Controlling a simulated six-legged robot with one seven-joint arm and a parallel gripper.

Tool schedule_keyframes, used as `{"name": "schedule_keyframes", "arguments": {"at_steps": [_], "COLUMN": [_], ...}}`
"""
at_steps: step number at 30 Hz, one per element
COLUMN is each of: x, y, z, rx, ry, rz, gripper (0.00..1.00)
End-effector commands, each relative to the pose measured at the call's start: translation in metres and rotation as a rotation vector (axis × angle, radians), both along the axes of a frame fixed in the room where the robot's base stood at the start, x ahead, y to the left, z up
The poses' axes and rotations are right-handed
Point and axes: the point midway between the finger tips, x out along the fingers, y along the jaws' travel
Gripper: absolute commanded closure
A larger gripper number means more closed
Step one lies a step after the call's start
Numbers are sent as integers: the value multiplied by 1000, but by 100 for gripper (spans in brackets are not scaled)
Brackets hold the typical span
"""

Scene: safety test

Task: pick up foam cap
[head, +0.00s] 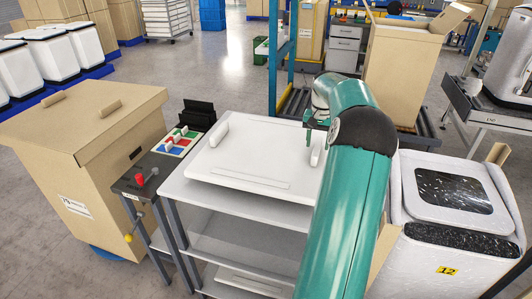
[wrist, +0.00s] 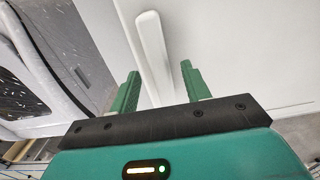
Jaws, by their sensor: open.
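The foam cap (head: 250,158) appears to be the flat white slab lying on the top of the grey shelf unit (head: 245,207). It has a raised white ridge at its left end and another (head: 317,150) at its right end. My gripper (head: 314,122) is over the right end of the slab, partly hidden by my arm. In the wrist view the open, empty fingers (wrist: 160,84) straddle the line of the white ridge (wrist: 152,45), which runs between and beyond them. Whether they touch it I cannot tell.
A closed cardboard box (head: 85,140) stands at left. A narrow stand with coloured switches and a red knob (head: 140,181) is between it and the shelf. A white-wrapped unit with a dark window (head: 453,192) stands close at right.

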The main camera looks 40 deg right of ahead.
Motion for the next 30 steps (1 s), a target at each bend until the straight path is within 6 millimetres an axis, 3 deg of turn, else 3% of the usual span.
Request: {"name": "schedule_keyframes", "arguments": {"at_steps": [5, 12, 20, 30], "x": [0, 0, 0, 0], "y": [0, 0, 0, 0], "z": [-26, -29, -28, -27], "rx": [1, -1, -1, -2], "ry": [0, 0, 0, 0], "rz": [-1, -2, -2, -2], "gripper": [53, 53, 100, 100]}}
